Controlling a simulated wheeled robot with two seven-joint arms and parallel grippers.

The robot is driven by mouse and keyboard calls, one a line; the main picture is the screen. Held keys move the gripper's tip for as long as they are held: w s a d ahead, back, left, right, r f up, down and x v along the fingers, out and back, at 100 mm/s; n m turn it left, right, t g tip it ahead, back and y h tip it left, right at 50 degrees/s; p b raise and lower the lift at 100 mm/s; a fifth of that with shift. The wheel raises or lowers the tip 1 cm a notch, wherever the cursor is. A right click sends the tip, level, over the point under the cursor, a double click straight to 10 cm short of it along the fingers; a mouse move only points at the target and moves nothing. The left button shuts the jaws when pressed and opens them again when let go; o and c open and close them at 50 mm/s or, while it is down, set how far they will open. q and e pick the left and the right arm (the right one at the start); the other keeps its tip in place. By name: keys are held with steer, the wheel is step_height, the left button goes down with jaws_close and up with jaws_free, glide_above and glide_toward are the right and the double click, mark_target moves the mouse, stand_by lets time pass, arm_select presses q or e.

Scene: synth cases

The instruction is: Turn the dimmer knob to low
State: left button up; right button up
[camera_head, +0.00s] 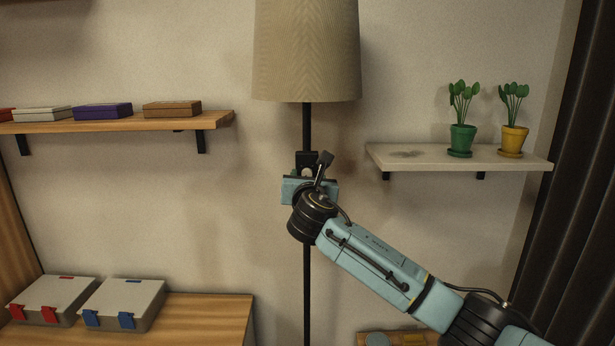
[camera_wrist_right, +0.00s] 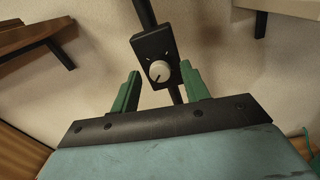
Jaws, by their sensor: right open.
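The dimmer is a black box (camera_wrist_right: 155,46) on the dark pole of a floor lamp with a tan shade (camera_head: 306,50). Its round white knob (camera_wrist_right: 159,71) faces the wrist camera, with a small dark mark at its lower left and light marks on the box around it. In the head view the box (camera_head: 306,157) is partly hidden behind my right gripper (camera_head: 313,177). In the wrist view the green fingers of my right gripper (camera_wrist_right: 160,76) are open, one on each side of the knob, with gaps showing. Whether the fingertips reach the knob's depth is unclear. My left gripper is out of view.
A white shelf (camera_head: 385,158) with two potted plants (camera_head: 461,135) is on the right. A wooden shelf (camera_head: 110,123) with several small boxes is at left. Two grey cases (camera_head: 125,295) stand on a low wooden surface below. A dark curtain (camera_head: 575,180) hangs far right.

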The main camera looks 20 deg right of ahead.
steer(key=shift+c, duration=0.4)
steer(key=c, duration=0.9)
steer(key=shift+m, duration=0.3)
steer(key=m, duration=0.3)
steer(key=shift+m, duration=0.3)
steer(key=m+b, duration=0.1)
steer(key=m, duration=0.3)
steer(key=shift+f+m, duration=0.1)
steer(key=shift+m, duration=0.2)
steer(key=m+b, duration=0.1)
steer(key=m, duration=0.3)
steer(key=shift+m, duration=0.3)
steer(key=shift+m+h+b, duration=0.3)
steer(key=shift+m+b, duration=0.65)
steer(key=shift+m, duration=1.35)
